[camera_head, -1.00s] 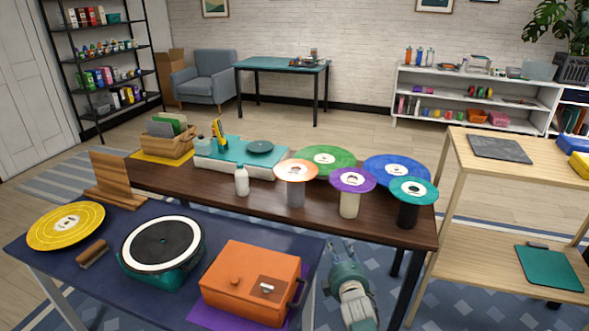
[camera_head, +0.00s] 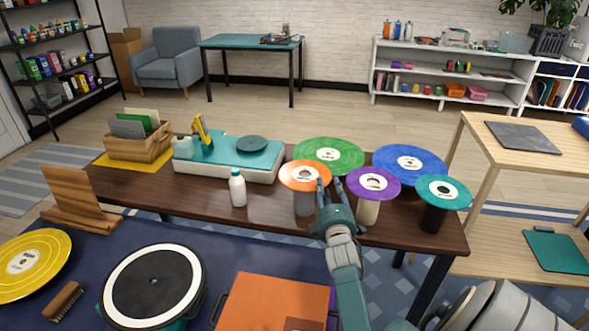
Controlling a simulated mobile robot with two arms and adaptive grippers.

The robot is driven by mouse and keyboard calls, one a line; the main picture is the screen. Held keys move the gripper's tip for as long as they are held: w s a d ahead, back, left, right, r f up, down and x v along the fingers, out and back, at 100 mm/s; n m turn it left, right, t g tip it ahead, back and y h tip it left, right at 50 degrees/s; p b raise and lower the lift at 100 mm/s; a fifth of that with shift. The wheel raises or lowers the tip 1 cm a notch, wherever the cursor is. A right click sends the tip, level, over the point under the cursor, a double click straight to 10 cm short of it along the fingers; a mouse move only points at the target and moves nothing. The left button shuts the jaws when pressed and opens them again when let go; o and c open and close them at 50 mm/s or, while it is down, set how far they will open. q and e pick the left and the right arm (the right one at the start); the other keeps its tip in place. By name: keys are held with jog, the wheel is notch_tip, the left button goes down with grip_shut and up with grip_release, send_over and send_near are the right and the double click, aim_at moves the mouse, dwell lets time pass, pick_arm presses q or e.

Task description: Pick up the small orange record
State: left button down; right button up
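The small orange record (camera_head: 291,176) lies flat on top of a grey cylindrical stand (camera_head: 304,204) at the front of the dark wooden table. My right gripper (camera_head: 329,184) points away from me, at the record's right edge. Its two fingers are apart, and the left finger overlaps the record's rim in the picture. I cannot tell whether it touches the record. The purple record (camera_head: 373,184) on its pale stand is just right of the fingers. My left gripper is not in view.
A green record (camera_head: 328,153) sits close behind; blue (camera_head: 409,162) and teal (camera_head: 443,190) records stand to the right. A white bottle (camera_head: 237,188) and a teal turntable (camera_head: 225,157) are to the left on the dark table (camera_head: 270,213). An orange case (camera_head: 268,300) is nearer.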

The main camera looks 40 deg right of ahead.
aim_at(322, 168)
jog(key=b+x, duration=0.3)
jog(key=x, duration=0.3)
jog(key=shift+a+f, duration=0.1)
jog(key=b+x, duration=0.3)
jog(key=x, duration=0.1)
jog(key=shift+w+f+b, duration=0.2)
jog(key=shift+w+b, duration=0.05)
jog(key=shift+b, duration=0.15)
jog(key=shift+w, duration=0.25)
jog(key=shift+w+d, duration=0.15)
jog(key=shift+d, duration=0.1)
jog(key=shift+r, duration=0.2)
grip_shut()
